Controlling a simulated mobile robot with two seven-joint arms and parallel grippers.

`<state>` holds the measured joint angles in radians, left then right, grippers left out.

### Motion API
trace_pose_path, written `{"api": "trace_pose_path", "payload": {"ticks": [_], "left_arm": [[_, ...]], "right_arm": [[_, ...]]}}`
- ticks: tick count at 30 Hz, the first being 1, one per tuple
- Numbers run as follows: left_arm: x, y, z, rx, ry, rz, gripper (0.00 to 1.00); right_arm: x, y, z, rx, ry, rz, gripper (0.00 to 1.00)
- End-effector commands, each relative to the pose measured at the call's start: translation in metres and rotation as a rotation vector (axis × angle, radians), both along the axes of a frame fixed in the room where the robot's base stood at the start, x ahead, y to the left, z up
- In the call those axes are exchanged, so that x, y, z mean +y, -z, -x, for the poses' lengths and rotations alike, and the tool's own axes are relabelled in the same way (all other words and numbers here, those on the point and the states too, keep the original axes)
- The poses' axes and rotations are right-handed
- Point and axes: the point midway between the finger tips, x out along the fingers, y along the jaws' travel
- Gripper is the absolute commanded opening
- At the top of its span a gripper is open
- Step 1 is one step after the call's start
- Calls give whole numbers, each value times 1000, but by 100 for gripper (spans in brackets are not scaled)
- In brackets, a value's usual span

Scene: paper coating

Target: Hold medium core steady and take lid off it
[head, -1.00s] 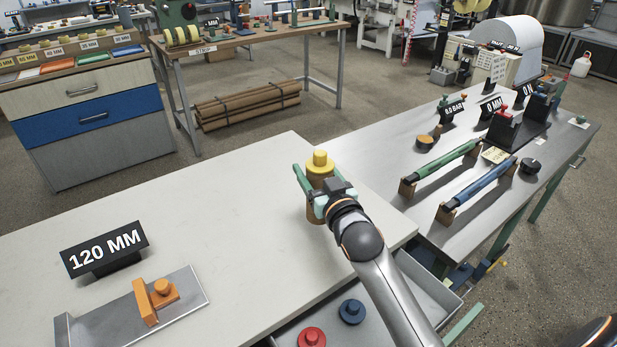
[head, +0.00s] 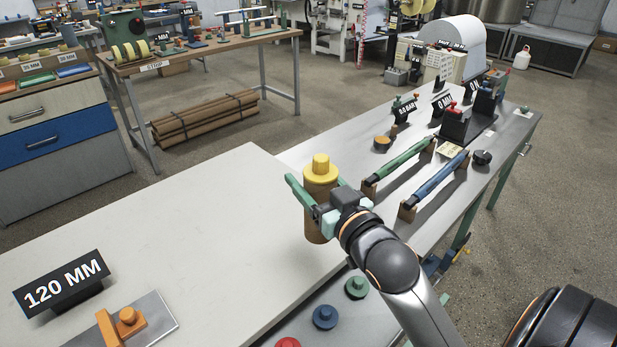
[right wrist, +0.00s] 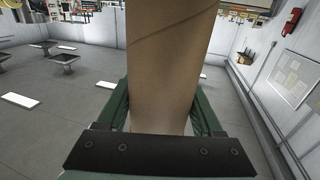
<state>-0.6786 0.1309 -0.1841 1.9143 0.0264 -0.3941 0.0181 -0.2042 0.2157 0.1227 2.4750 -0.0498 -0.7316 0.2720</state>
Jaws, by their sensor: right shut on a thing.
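The medium core (head: 317,222) is a brown cardboard tube standing upright at the right end of the pale table. A yellow lid (head: 321,171) with a knob sits on its top. My right gripper (head: 312,197) is shut on the core, its green fingers either side of the tube below the lid. The right wrist view shows the brown tube (right wrist: 168,75) filling the space between the fingers. Whether its foot touches the table is hard to tell. My left gripper is not in view.
The pale table (head: 180,230) is clear left of the core. A 120 MM sign (head: 62,284) and an orange block (head: 122,328) are at front left. Green (head: 356,287) and blue (head: 325,317) lids lie below the table edge. A bench (head: 470,180) with green and blue bars stands right.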

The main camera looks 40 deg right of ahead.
Motion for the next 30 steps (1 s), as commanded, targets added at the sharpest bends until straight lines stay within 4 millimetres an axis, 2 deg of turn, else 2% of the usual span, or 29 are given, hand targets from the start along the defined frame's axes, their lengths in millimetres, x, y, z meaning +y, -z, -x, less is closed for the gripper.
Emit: {"api": "trace_pose_path", "payload": {"ticks": [1,2,19,30], "left_arm": [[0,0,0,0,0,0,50],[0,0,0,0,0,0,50],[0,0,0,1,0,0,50],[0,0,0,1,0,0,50]], "right_arm": [[0,0,0,-1,0,0,9],[0,0,0,-2,0,0,64],[0,0,0,-2,0,0,0],[0,0,0,-2,0,0,0]]}}
